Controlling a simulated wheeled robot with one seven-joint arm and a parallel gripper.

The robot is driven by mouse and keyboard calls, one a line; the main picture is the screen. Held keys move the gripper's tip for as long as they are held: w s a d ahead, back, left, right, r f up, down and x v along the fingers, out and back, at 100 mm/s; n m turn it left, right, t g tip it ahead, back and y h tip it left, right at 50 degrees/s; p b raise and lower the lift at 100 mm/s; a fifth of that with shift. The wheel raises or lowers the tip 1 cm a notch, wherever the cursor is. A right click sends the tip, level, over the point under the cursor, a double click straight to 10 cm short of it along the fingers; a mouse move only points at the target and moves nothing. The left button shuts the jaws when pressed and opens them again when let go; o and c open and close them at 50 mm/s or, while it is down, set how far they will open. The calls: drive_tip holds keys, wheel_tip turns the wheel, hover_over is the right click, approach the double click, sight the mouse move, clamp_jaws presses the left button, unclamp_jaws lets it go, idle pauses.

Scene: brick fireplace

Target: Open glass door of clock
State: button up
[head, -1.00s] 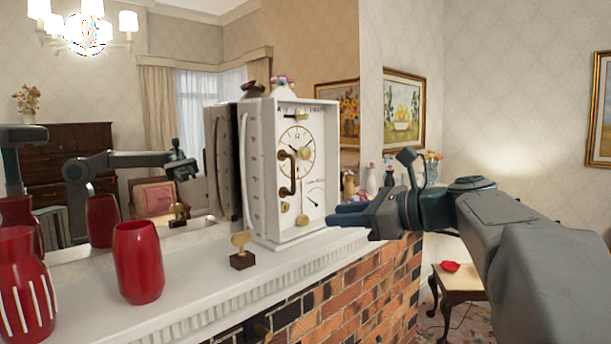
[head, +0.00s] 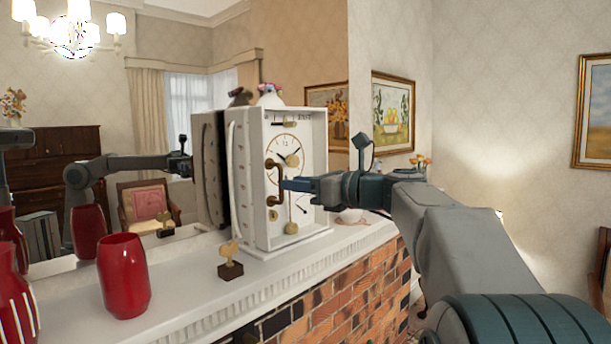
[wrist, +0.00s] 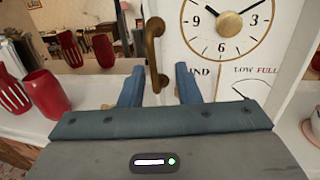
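The white box-shaped clock (head: 288,228) stands upright on the mantel, its dial (head: 285,150) facing right and toward me. A curved brass handle (head: 275,182) is on the left side of its front; it also shows in the wrist view (wrist: 154,55). A brass pendulum (head: 291,227) hangs below the dial. My gripper (head: 284,184) is at the handle's height, close in front of it. In the wrist view my gripper's blue fingers (wrist: 160,82) are spread apart, with the handle's lower part between them, nearer the left finger. I cannot tell whether they touch it.
A red vase (head: 123,275) and a small gold key on a dark block (head: 230,262) stand on the white mantel (head: 180,290) left of the clock. A mirror behind reflects the clock and my arm. A brick front lies below the mantel.

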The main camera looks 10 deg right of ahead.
drive_tip(key=a, duration=0.2)
drive_tip(key=shift+w+a+r, duration=0.2)
drive_tip(key=shift+w+a, duration=0.1)
drive_tip(key=shift+a, duration=0.1)
drive_tip(key=shift+w+d+f, duration=0.1)
drive_tip(key=c, duration=0.5)
drive_tip(key=shift+w+d, duration=0.15)
drive_tip(key=shift+d, duration=0.1)
clamp_jaws()
